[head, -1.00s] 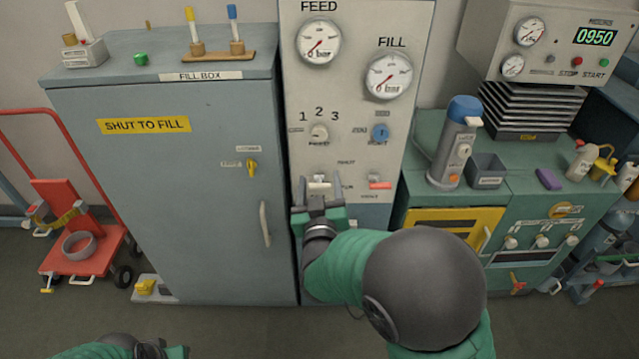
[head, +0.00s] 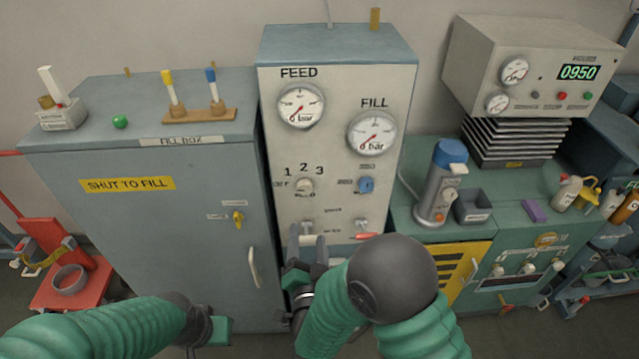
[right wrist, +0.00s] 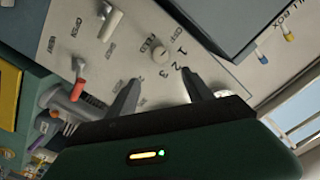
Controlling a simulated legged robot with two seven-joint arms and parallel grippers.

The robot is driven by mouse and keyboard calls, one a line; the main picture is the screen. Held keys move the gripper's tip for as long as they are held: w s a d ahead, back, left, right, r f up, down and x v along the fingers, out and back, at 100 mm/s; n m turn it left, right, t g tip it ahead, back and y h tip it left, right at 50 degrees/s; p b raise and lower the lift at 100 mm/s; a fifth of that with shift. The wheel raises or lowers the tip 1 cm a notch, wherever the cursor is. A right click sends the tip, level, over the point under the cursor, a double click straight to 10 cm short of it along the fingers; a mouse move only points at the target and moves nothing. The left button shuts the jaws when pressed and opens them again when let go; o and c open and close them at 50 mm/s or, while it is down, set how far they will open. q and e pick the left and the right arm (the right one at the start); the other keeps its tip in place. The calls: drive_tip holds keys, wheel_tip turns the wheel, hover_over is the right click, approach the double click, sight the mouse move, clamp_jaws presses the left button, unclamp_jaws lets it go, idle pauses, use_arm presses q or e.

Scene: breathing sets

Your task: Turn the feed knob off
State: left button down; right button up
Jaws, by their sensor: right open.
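The feed knob (head: 304,185) is a small pale round knob on the light panel, below the digits 1, 2, 3 and right of an OFF label. It also shows in the right wrist view (right wrist: 160,54); its exact setting is too small to tell. My right gripper (head: 308,246) is open and empty below the knob, by the white lever (head: 308,239). In the right wrist view its two fingers (right wrist: 159,86) are spread, with the knob beyond them, apart. My left gripper (head: 208,328) is low in front of the fill box; its jaws are unclear.
A blue knob (head: 366,185) and a red-handled lever (head: 362,235) sit on the panel's right side. The FEED gauge (head: 301,106) and FILL gauge (head: 372,134) are above. The grey fill box (head: 150,235) stands left; a green bench (head: 400,215) stands right.

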approach(305, 191)
drive_tip(key=w+p, duration=0.2)
drive_tip(key=w, duration=0.6)
drive_tip(key=shift+d, duration=0.1)
drive_tip(key=shift+w+r, duration=0.1)
drive_tip(key=shift+w, duration=0.15)
use_arm(q)
drive_tip(key=v, duration=0.2)
drive_tip(key=shift+w+a+r, duration=0.1)
drive_tip(key=shift+a+r, duration=0.05)
drive_tip(key=shift+r, duration=0.25)
drive_tip(key=shift+w+a, duration=0.1)
use_arm(e)
drive_tip(key=shift+w, duration=0.1)
